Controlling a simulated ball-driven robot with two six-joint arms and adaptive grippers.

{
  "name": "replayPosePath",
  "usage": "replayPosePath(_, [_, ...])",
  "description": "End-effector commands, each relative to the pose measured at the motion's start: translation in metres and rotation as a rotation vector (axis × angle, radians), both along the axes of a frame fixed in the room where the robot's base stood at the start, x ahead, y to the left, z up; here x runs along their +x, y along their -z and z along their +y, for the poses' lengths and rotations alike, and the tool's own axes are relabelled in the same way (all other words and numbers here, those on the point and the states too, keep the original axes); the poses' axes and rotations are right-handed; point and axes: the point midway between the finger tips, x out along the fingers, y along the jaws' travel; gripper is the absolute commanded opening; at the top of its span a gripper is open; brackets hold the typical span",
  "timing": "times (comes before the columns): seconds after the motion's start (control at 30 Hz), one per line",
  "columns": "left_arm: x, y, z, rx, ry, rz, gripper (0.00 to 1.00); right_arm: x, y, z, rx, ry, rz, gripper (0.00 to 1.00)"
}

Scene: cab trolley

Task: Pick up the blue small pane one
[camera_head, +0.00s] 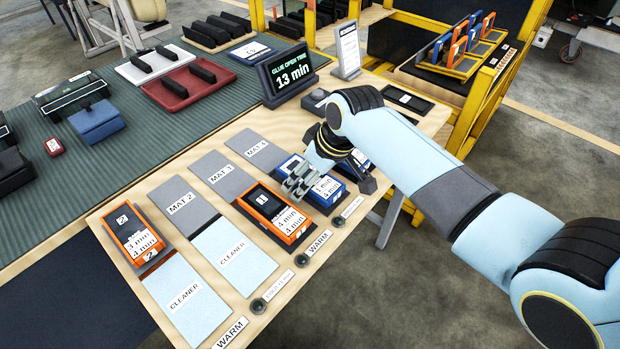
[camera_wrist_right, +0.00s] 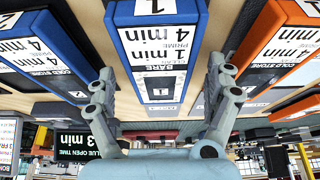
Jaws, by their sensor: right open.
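In the right wrist view this blue piece (camera_wrist_right: 155,50), marked "1 min" and "4 min", sits between the fingers. My right gripper (camera_head: 330,184) is open over it, with a finger to each side; I cannot tell whether they touch it. A second blue piece (camera_head: 361,161) is partly hidden behind the gripper; it also shows at the left in the wrist view (camera_wrist_right: 42,50). My left gripper is not in view.
An orange piece (camera_head: 274,214) lies close left of the gripper, another orange piece (camera_head: 134,236) farther left. A timer display (camera_head: 288,73) and a sign (camera_head: 348,50) stand behind. A yellow rack (camera_head: 462,62) holds upright panes. Cleaner pads (camera_head: 235,258) lie in front.

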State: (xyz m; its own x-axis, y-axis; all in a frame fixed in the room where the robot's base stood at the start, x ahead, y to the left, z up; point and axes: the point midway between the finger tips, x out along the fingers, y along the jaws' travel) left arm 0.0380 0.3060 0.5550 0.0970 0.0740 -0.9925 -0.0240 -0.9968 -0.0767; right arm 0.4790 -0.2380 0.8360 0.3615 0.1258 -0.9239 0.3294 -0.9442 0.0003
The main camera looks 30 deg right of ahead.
Motion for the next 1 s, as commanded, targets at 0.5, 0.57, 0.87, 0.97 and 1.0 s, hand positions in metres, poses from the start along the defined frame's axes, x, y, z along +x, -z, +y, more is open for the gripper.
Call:
replayPosePath(0.5, [0.0, 0.0, 0.0, 0.0, 0.0, 0.0, 0.81, 0.0, 0.0, 0.0, 0.0, 0.0, 0.001, 0.25])
replayPosePath(0.57, [0.0, 0.0, 0.0, 0.0, 0.0, 0.0, 0.81, 0.0, 0.0, 0.0, 0.0, 0.0, 0.001, 0.18])
replayPosePath(0.87, [0.0, 0.0, 0.0, 0.0, 0.0, 0.001, 0.81, 0.0, -0.003, 0.0, -0.001, 0.0, -0.001, 0.18])
replayPosePath(0.97, [0.0, -0.001, 0.0, 0.0, 0.0, 0.001, 0.81, 0.001, -0.011, 0.0, 0.0, 0.0, -0.003, 0.18])
replayPosePath(1.0, [0.0, -0.001, 0.0, 0.0, 0.0, 0.001, 0.81, 0.001, -0.016, 0.0, 0.0, -0.001, -0.003, 0.18])
